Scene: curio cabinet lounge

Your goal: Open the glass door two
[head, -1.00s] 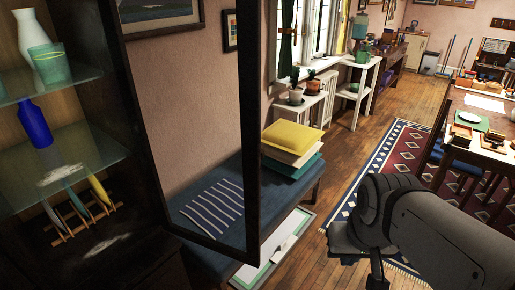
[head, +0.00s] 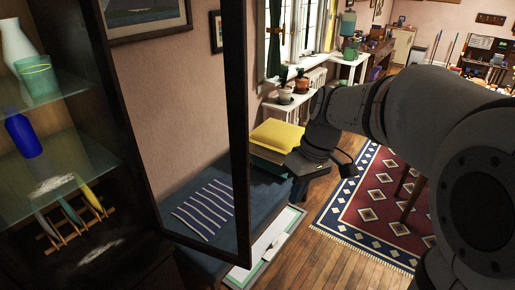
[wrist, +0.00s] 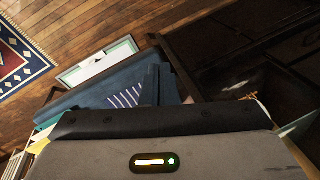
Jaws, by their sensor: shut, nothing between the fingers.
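A dark-framed glass door (head: 241,150) of the curio cabinet stands swung open in the head view, its free edge toward the room. The bench and wall show through its pane. In the wrist view a dark bar that looks like the door's frame (wrist: 180,68) runs just right of my fingers. My gripper (wrist: 157,86) is shut and empty, over the blue bench. In the head view the end of my arm is right of the door's free edge, apart from it, and the fingers are hard to make out. No number shows on the door.
A blue bench (head: 275,195) with a yellow cushion (head: 278,135) stands behind the door. A patterned rug (head: 375,200) lies on the open floor at right.

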